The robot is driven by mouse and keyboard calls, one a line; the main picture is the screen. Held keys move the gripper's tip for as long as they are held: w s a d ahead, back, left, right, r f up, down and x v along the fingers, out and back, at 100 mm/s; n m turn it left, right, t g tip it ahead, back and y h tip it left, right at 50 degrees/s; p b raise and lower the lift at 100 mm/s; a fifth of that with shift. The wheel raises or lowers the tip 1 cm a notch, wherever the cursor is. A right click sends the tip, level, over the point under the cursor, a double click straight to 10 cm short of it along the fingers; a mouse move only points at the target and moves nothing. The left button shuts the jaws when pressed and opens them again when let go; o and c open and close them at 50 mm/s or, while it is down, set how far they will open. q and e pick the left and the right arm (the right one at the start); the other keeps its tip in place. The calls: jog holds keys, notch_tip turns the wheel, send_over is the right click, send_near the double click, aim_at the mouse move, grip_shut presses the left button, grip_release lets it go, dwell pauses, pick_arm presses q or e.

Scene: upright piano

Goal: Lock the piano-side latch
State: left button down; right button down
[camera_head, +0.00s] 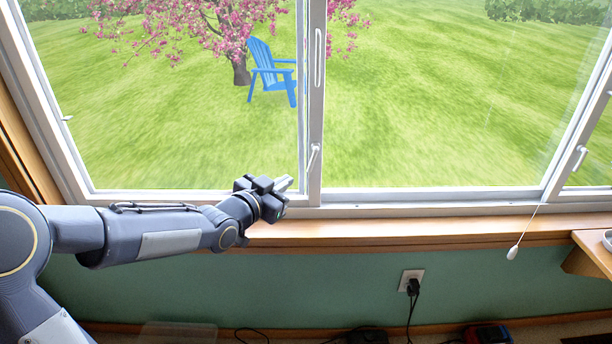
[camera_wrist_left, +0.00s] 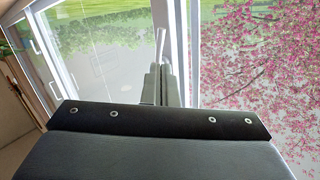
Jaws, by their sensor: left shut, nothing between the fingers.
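A white window latch handle (camera_head: 313,157) sits low on the middle window post and points up, slightly tilted. A second white latch (camera_head: 580,158) is on the right post, near the wooden piece at the right edge. My left gripper (camera_head: 285,184) is shut and empty, just left of and below the middle latch. In the left wrist view the closed fingers (camera_wrist_left: 161,84) point at the white handle (camera_wrist_left: 160,44) in front of them; I cannot tell whether they touch it. My right gripper is out of view. A small catch (camera_head: 67,118) is on the left frame.
The wooden sill (camera_head: 420,228) runs below the window. A white pull cord (camera_head: 513,253) hangs at the right. A wooden piece (camera_head: 592,253) juts in at the right edge. A plug and outlet (camera_head: 411,281) are on the green wall. The sill between the latches is clear.

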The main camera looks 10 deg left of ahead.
aim_at(310, 167)
pick_arm(q)
jog(key=b+x, duration=0.1)
jog(key=x, duration=0.7)
jog(key=shift+w, duration=0.4)
jog(key=shift+w+d+f+b, duration=0.1)
jog(key=shift+f+b, duration=0.2)
jog(key=shift+b, duration=0.2)
jog(key=n+b, duration=0.1)
jog(key=b, duration=0.1)
jog(key=t+b, duration=0.1)
jog(key=b, duration=0.1)
jog(key=shift+w+d+f+n, duration=0.25)
jog(key=shift+d+f+n, duration=0.15)
jog(key=shift+d+r+n+t+h+b, duration=0.1)
jog(key=shift+r+n+t+h+b, duration=0.25)
jog(key=shift+b, duration=0.35)
jog(key=shift+r, duration=0.1)
jog(key=shift+d, duration=0.1)
